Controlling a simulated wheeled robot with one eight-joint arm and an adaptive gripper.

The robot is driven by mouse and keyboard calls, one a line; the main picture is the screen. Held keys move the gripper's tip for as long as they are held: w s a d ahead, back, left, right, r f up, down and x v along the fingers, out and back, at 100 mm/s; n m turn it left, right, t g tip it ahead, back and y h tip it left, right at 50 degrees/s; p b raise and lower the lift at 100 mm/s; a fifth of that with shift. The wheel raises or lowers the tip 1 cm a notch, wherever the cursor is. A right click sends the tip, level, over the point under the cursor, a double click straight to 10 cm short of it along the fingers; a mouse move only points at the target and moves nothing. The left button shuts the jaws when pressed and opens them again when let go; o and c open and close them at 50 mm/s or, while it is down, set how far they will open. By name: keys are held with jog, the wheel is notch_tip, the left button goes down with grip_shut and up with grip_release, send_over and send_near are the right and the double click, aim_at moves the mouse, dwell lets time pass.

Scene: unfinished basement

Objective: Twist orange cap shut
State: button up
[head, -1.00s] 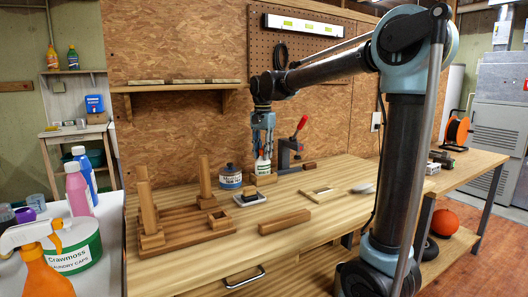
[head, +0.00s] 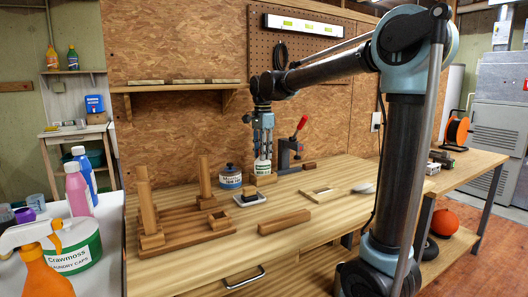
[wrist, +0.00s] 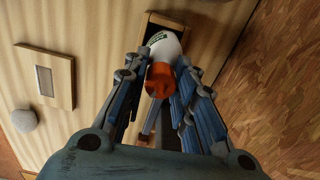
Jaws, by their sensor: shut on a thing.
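A white bottle (head: 262,167) with a green-marked label stands in a wooden block (head: 266,180) at the back of the workbench. My gripper (head: 263,152) comes down on it from above, fingers pointing down. In the wrist view the orange cap (wrist: 160,80) sits between the two blue fingers of my gripper (wrist: 165,68), which are shut on it. The white bottle (wrist: 165,45) shows beyond the cap, in the dark opening of its wooden holder (wrist: 162,19). The fingers hide the cap in the head view. Whether the cap is seated tight cannot be told.
A wooden peg stand (head: 185,232) fills the left.

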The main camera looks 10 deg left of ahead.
jog(key=m, duration=0.3)
jog(key=shift+m, duration=0.4)
jog(key=shift+c, duration=0.2)
jog(key=shift+m, duration=0.7)
jog(key=shift+m, duration=1.1)
jog(key=shift+o, duration=0.4)
jog(key=shift+m, duration=1.5)
jog(key=shift+m, duration=0.3)
jog(key=shift+o, duration=0.6)
jog(key=m, duration=0.4)
